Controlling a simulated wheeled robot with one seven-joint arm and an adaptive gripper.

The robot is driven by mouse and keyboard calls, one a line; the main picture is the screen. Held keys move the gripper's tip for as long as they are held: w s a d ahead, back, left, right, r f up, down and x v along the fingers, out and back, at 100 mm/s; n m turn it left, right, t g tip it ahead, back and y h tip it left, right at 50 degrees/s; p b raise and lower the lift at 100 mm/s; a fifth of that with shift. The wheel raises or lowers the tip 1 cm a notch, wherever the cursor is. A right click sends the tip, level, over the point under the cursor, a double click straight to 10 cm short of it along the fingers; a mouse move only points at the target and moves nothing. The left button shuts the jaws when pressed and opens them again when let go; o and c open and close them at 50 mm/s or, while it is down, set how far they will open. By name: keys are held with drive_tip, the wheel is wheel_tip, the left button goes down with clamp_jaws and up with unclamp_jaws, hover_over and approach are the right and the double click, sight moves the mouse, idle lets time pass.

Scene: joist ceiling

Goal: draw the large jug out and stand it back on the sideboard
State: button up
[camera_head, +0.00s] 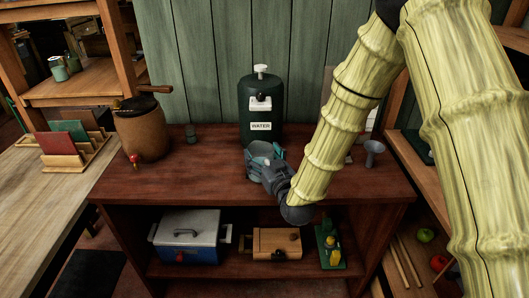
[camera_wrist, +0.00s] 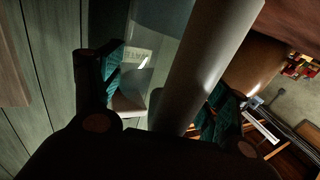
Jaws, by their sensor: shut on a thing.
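A grey-blue jug (camera_head: 260,149) with an open top is in front of the dark green water dispenser (camera_head: 262,95), below and just in front of its tap (camera_head: 260,98). My gripper (camera_head: 268,168) is shut on the jug from its front right side and hides part of it. In the wrist view a thick pale grey rounded part, seemingly the jug's (camera_wrist: 210,60), lies between my teal finger pads. The sideboard (camera_head: 200,175) top is dark red-brown wood. I cannot tell whether the jug's base touches it.
A small funnel (camera_head: 373,151) is on the right. The shelf below holds a metal box (camera_head: 188,237) and a wooden box (camera_head: 277,244). The sideboard's front left is clear.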

drive_tip(key=shift+s, duration=1.4)
